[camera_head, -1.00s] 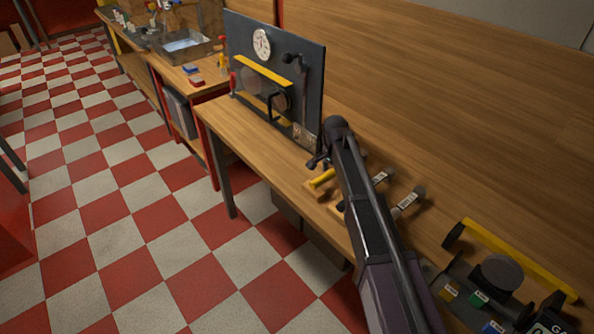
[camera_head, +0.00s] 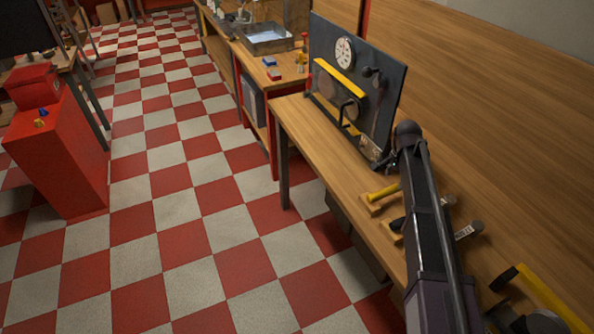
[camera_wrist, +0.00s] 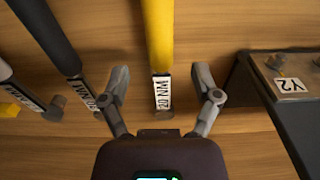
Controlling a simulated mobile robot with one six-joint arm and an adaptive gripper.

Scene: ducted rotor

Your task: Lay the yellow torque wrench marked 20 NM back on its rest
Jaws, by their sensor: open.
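The yellow torque wrench (camera_wrist: 160,40) lies in the wrist view with its handle running up the picture and its white NM label (camera_wrist: 161,92) facing me. My gripper (camera_wrist: 160,76) is open, with one finger on each side of the wrench near the label and a visible gap on both sides. In the head view the yellow handle (camera_head: 384,192) lies at a small wooden rest (camera_head: 371,207) on the bench. My arm covers part of the wrench there, so its contact with the rest is not clear.
A dark block marked Y2 (camera_wrist: 290,86) stands close on the right. An upright panel with a gauge (camera_head: 345,52) stands on the bench (camera_head: 300,125). A red cabinet (camera_head: 60,150) stands across the floor.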

